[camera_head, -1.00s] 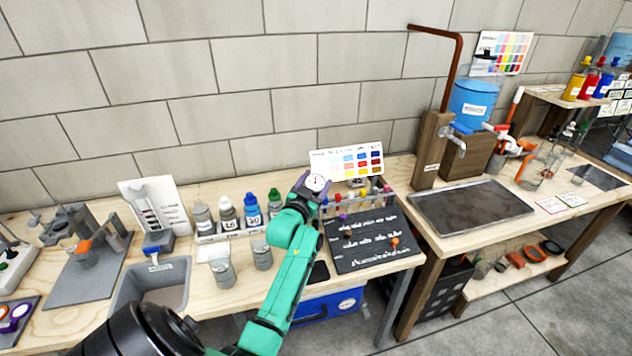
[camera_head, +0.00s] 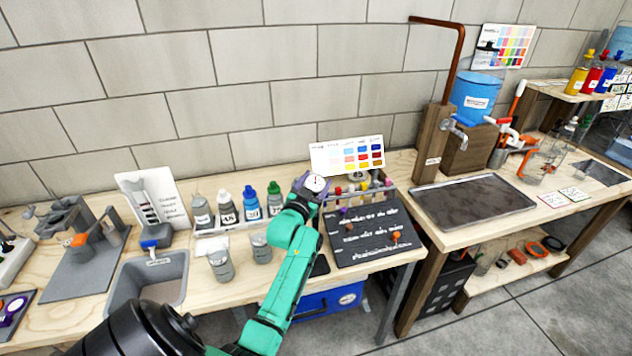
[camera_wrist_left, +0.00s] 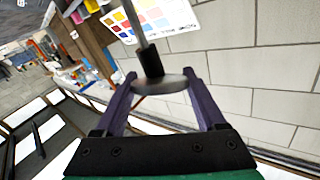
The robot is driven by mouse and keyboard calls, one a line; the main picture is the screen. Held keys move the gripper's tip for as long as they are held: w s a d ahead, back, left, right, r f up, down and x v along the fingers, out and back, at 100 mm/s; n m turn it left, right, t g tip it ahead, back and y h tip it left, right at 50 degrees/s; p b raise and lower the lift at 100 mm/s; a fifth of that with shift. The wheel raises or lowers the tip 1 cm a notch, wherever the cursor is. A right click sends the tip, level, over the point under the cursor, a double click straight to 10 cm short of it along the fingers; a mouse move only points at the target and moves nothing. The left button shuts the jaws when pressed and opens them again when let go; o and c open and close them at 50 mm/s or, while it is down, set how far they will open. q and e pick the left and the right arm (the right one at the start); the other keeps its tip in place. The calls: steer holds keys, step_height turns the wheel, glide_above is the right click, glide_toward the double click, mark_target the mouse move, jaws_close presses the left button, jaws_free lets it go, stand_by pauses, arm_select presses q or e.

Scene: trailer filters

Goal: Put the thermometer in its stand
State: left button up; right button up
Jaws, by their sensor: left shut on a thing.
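My right gripper is not in view.
A rack of tubes (camera_head: 384,188) stands just right of the gripper, behind a black lettered board (camera_head: 368,250). Several labelled bottles (camera_head: 226,210) stand to the left. A grey basin (camera_head: 177,268) and a colour chart (camera_head: 347,155) are near. A copper pipe (camera_head: 457,65) rises at the right.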

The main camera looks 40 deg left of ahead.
mark_target(316, 194)
arm_select(q)
steer(key=shift+f+b, duration=1.9)
steer(key=shift+f, duration=0.75)
steer(key=o, duration=1.3)
steer(key=shift+s, duration=0.15)
steer(key=b+v, duration=0.2)
steer(key=v, duration=1.2)
steer(key=shift+s+d, duration=0.15)
